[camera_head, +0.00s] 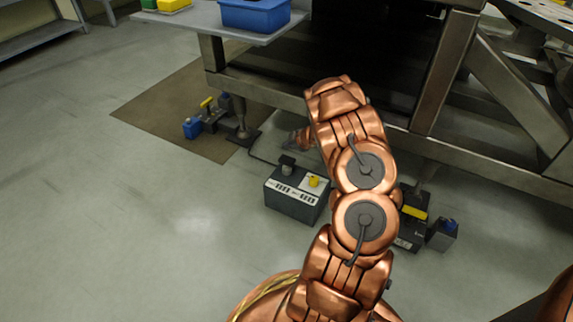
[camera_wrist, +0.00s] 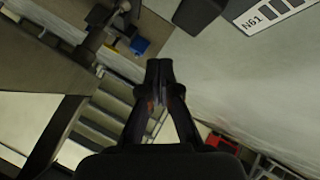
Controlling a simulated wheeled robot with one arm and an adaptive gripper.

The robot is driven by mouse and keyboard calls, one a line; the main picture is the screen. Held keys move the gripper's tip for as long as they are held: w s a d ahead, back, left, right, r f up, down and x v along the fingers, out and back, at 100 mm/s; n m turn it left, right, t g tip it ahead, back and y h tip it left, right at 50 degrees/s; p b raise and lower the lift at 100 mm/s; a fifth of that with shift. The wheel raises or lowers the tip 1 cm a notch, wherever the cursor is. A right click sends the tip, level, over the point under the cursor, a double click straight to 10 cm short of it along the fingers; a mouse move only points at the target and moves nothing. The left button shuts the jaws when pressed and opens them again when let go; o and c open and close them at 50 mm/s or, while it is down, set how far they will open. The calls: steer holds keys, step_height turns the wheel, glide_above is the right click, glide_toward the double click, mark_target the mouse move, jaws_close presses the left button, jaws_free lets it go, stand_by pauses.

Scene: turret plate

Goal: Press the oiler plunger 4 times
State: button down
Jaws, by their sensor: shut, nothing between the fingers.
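A dark grey box (camera_head: 295,193) with pale labels stands on the floor left of my arm. A grey knob (camera_head: 287,165) and a yellow knob (camera_head: 314,181) rise from its top; I cannot tell for sure which is the oiler plunger. In the wrist view a labelled grey surface (camera_wrist: 277,8) and a dark round knob (camera_wrist: 197,13) show at the top edge, partly cut off. My gripper (camera_wrist: 159,66) is shut and empty, with its fingertips below and left of that knob and apart from it.
A heavy metal frame (camera_head: 490,165) stands behind, with its foot (camera_head: 242,130) on a brown mat (camera_head: 165,112). A blue and yellow device (camera_head: 203,120) is beside that foot. Another box (camera_head: 442,233) stands right of my arm. A shelf carries a blue bin (camera_head: 254,14). The floor at left is clear.

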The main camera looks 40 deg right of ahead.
mark_target(287, 159)
steer(key=shift+f+b, duration=0.85)
steer(key=shift+f, duration=1.3)
steer(key=shift+f, duration=0.2)
steer(key=shift+f, duration=0.2)
steer(key=shift+f, duration=1.3)
stand_by(1.3)
stand_by(0.3)
steer(key=shift+r+p, duration=1.4)
steer(key=shift+r, duration=0.3)
steer(key=shift+r, duration=0.15)
steer(key=shift+r+p, duration=2.2)
steer(key=shift+r, duration=0.2)
